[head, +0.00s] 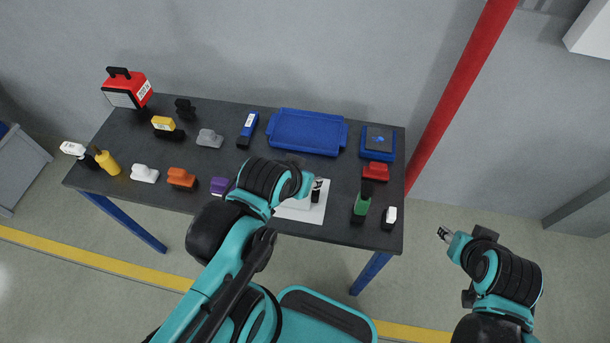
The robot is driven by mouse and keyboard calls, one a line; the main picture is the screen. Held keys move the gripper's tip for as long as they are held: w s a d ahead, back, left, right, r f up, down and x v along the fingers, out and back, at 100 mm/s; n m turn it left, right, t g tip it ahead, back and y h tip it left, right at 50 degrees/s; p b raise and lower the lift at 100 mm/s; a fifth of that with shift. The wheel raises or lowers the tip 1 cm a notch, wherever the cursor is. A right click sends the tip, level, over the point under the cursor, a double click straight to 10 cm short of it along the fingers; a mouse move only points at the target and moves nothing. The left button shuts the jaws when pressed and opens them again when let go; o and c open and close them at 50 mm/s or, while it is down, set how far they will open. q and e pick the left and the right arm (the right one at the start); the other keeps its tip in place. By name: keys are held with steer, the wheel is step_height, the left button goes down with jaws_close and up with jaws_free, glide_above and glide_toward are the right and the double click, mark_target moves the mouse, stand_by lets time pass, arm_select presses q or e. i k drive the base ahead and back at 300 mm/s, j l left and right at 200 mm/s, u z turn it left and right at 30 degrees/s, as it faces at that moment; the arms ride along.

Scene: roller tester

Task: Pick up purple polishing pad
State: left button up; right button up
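The purple polishing pad (218,185) lies near the front edge of the dark table, left of my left arm's wrist, which partly hides it. My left gripper (317,188) is over the white sheet, to the right of the pad and apart from it. It is small and partly hidden by my wrist, so I cannot tell whether its fingers are open. My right gripper (442,233) is off the table's right side, away from the pad. Its fingers are too small to read.
An orange pad (180,178) lies left of the purple one and a grey pad (210,138) behind it. A blue tray (306,131) and blue scale (377,142) are at the back. A green-and-black item (361,205) stands at right. A red post (462,85) rises behind the table.

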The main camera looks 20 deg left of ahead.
mark_target(219, 184)
steer(key=u, duration=1.8)
